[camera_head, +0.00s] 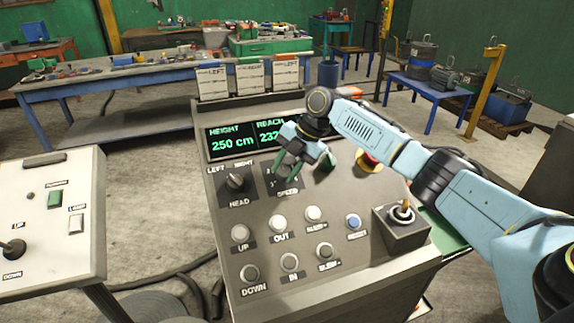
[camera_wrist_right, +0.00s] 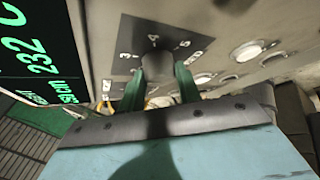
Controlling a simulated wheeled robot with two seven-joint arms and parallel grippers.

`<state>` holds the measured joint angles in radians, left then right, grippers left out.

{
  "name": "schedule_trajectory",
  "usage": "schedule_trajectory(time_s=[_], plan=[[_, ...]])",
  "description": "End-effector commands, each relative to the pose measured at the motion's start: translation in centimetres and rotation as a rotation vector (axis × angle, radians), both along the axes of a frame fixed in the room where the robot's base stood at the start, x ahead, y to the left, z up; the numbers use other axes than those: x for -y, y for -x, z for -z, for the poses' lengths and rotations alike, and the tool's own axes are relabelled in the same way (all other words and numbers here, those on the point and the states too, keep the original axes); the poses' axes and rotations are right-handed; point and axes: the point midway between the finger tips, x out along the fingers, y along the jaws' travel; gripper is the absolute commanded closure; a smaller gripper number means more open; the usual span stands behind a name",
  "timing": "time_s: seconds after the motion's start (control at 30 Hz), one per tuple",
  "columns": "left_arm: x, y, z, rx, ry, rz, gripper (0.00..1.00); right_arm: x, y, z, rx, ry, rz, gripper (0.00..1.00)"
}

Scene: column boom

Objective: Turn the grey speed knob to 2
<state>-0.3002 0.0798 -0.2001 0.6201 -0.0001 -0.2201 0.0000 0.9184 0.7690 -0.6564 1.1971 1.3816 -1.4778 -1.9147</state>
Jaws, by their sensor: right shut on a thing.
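The grey speed knob (camera_wrist_right: 157,66) shows in the right wrist view on a dark square plate with white scale marks around it. My right gripper (camera_wrist_right: 161,78) is shut on it, with one green finger on each side. I cannot tell which mark the knob points to. In the head view my right gripper (camera_head: 288,168) reaches down over the speed plate (camera_head: 271,190) on the sloped console and hides most of the knob and scale. The "SPEED" label shows below the fingers. My left gripper is not in view.
Beside the plate are the black head knob (camera_head: 236,183) and a red emergency button (camera_head: 369,161). Several push buttons lie below, with a joystick box (camera_head: 401,228) at the right. A display (camera_head: 234,142) sits above. A second panel (camera_head: 48,225) stands left.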

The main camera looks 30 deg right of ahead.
Motion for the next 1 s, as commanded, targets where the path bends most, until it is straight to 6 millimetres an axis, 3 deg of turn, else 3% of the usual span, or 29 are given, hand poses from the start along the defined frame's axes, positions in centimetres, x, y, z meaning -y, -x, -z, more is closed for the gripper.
schedule_trajectory(time_s=[1.0], plan=[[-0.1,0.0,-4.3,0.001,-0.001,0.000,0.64,-0.7,-0.2,0.0,-0.112,0.444,-0.754,0.89]])
